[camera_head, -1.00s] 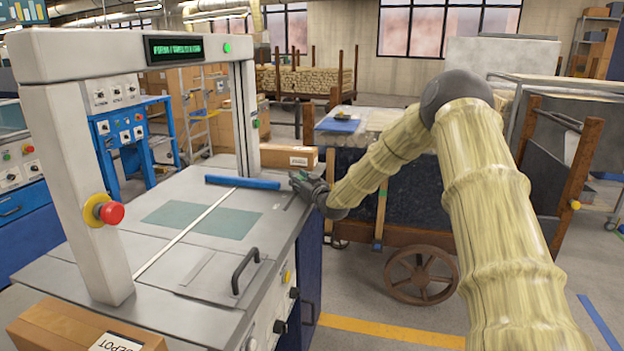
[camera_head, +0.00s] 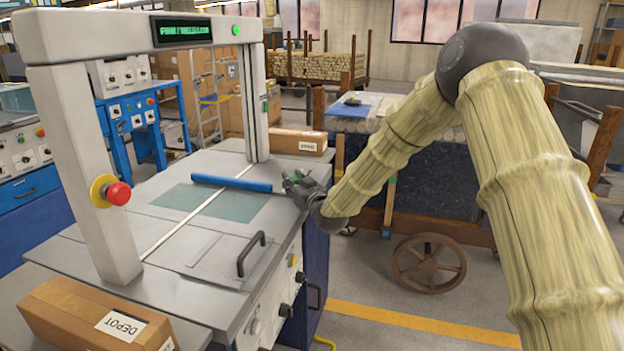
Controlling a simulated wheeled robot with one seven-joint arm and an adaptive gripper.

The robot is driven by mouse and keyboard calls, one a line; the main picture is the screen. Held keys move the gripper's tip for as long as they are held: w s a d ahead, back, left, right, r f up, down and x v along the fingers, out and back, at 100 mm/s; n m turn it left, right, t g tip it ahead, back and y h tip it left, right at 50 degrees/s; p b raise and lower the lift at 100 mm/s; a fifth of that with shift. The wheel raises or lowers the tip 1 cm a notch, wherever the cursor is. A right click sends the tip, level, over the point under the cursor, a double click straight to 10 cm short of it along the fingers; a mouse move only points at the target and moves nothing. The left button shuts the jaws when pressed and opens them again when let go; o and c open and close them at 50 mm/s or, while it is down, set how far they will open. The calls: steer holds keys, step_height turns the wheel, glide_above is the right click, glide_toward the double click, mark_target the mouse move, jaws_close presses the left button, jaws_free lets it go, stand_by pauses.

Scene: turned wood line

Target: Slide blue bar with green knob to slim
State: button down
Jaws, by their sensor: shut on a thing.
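The blue bar (camera_head: 232,183) lies across the grey machine table (camera_head: 195,245), over the back part of a teal patch (camera_head: 232,206). My gripper (camera_head: 291,182) is at the bar's right end, by the table's right edge. It is shut on the green knob (camera_head: 298,173), of which only a small bit of green shows between the dark fingers. I cannot make out a mark reading slim.
A grey frame with a red stop button (camera_head: 118,193) spans the table. A black handle (camera_head: 251,254) stands in front of the bar. Cardboard boxes sit at the front left (camera_head: 85,312) and back right (camera_head: 300,141). A wooden cart (camera_head: 430,200) is to the right.

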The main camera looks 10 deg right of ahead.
steer(key=shift+s+a+f, duration=0.15)
steer(key=c, duration=1.5)
jaws_free()
steer(key=o, duration=0.4)
steer(key=shift+s, duration=0.1)
steer(key=v, duration=1.2)
